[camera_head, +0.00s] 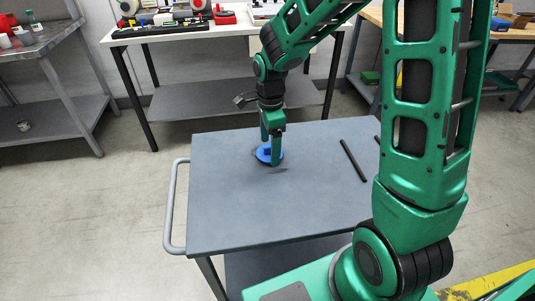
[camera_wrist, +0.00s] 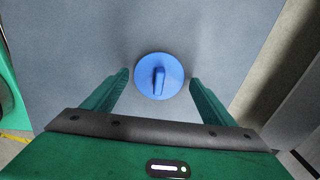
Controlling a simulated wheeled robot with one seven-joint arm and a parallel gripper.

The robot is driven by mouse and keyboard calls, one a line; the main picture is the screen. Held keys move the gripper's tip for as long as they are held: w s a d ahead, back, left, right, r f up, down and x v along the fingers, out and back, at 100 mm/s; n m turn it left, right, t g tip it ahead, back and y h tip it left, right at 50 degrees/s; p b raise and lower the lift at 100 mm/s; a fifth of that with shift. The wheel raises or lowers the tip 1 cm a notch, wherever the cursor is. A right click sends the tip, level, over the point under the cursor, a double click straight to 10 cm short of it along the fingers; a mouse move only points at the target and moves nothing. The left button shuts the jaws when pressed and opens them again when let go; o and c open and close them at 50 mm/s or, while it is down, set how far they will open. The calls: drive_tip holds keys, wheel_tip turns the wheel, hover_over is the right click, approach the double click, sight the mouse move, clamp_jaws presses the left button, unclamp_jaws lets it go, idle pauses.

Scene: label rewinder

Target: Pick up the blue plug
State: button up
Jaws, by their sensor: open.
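The blue plug (camera_head: 265,153) is a round disc lying on the grey top of a cart (camera_head: 225,215). In the wrist view the blue plug (camera_wrist: 150,85) shows a raised ridge across its middle. My gripper (camera_head: 271,150) points down over it, and one finger partly hides the plug in the head view. In the wrist view my gripper (camera_wrist: 158,83) is open, with one green finger on each side of the plug. A gap shows between the plug and each finger. I cannot tell the exact height of the fingertips above the cart top.
A dark rod (camera_head: 353,160) lies on the cart top to the right of the plug. The cart has a grey handle (camera_head: 172,205) at its left. A white-topped bench (camera_head: 190,35) with several items stands behind. The left part of the cart top is clear.

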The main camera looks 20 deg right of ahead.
drive_tip(key=shift+f, duration=0.45)
drive_tip(key=c, duration=0.9)
drive_tip(key=shift+r, duration=0.5)
drive_tip(key=r, duration=0.2)
drive_tip(key=s+r, duration=0.1)
drive_tip(key=shift+a+r, duration=0.15)
drive_tip(key=shift+r, duration=0.25)
drive_tip(key=s+a+r, duration=0.1)
drive_tip(key=s+r, duration=0.1)
drive_tip(key=s, duration=0.1)
drive_tip(key=s+a+r, duration=0.1)
drive_tip(key=s+r, duration=0.1)
drive_tip(key=s, duration=0.1)
drive_tip(key=s+a+r, duration=0.1)
drive_tip(key=s+r, duration=0.1)
drive_tip(key=s, duration=0.2)
drive_tip(key=shift+r, duration=0.1)
